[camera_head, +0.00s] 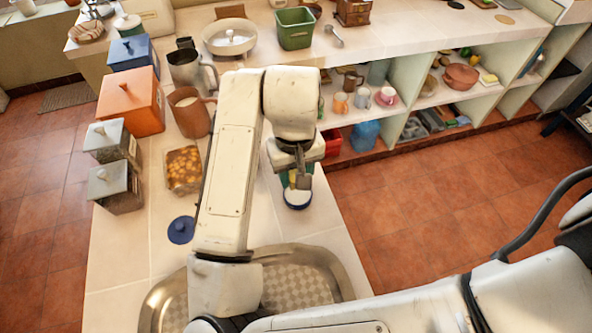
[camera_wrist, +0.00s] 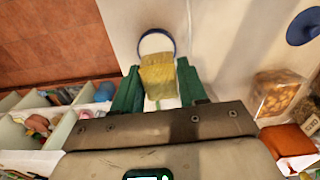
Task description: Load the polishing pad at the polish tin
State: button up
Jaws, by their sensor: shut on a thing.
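The polishing pad (camera_wrist: 158,75) is a yellow, worn-looking block. My gripper (camera_wrist: 159,82) is shut on it, with a green finger on each side in the wrist view. In the head view my gripper (camera_head: 297,180) points down over the counter, and only a sliver of yellow shows there. The polish tin (camera_head: 297,200) is round, white inside with a dark blue rim, and open. It also shows in the wrist view (camera_wrist: 142,46), partly hidden behind the pad. The pad overlaps the tin's near side in that view; I cannot tell whether they touch.
A blue lid (camera_head: 181,230) lies on the counter to the left. A jar of orange pieces (camera_head: 183,170) stands behind it, near a brown jug (camera_head: 190,113). A sink (camera_head: 300,283) lies in front. Shelves with cups (camera_head: 361,98) stand at the back right.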

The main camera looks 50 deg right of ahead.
aim_at(298, 194)
jog(key=shift+w+d+f+p, duration=0.2)
jog(key=shift+d+f+p, duration=0.2)
jog(key=shift+d, duration=0.05)
jog(key=shift+w+d+f+p, duration=0.15)
jog(key=shift+d+f+p, duration=0.2)
jog(key=shift+d+f, duration=0.1)
jog(key=shift+f+b, duration=2.6)
jog(key=shift+f, duration=0.45)
jog(key=shift+f, duration=0.45)
jog(key=shift+r+p, duration=2.6)
jog(key=shift+r, duration=1)
